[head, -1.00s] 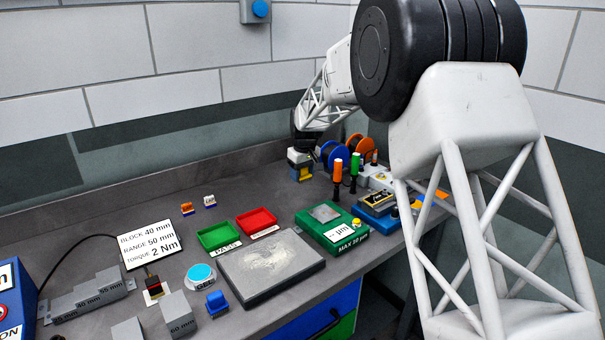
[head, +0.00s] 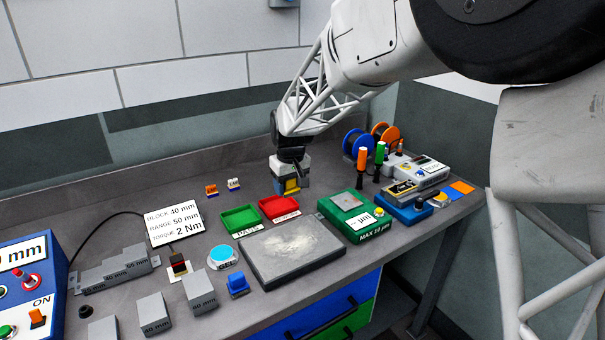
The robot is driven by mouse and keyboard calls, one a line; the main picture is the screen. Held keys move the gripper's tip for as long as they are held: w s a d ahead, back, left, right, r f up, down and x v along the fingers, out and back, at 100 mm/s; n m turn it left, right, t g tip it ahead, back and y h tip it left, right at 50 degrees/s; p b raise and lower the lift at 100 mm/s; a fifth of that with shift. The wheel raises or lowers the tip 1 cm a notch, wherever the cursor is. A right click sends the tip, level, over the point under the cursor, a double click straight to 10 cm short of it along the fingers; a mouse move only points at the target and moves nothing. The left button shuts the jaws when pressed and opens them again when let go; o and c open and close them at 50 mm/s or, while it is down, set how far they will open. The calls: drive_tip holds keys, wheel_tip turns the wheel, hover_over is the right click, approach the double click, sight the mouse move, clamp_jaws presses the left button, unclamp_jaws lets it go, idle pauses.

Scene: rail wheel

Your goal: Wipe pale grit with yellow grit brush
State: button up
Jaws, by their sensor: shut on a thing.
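My gripper (head: 290,178) is shut on the yellow grit brush (head: 291,186), just behind the red tray. Only a small yellow part of the brush shows below the jaws. I cannot tell if the brush touches the bench. The pale grit (head: 292,241) is a whitish smear across the middle of the dark grey plate (head: 278,276). The plate lies on the bench in front of the trays, and the brush is apart from it.
A green tray (head: 240,231) and the red tray (head: 279,217) stand between brush and plate. A green gauge box (head: 366,232) stands right of the plate. A blue-handled piece (head: 237,284) and a round cyan pad (head: 222,255) are at its left. Screwdrivers and spools stand at the back right.

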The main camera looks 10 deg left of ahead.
drive_tip(key=s, duration=1.6)
drive_tip(key=shift+s+a+f, duration=0.15)
drive_tip(key=shift+a+f, duration=0.2)
drive_tip(key=shift+a, duration=0.05)
drive_tip(key=shift+f, duration=0.1)
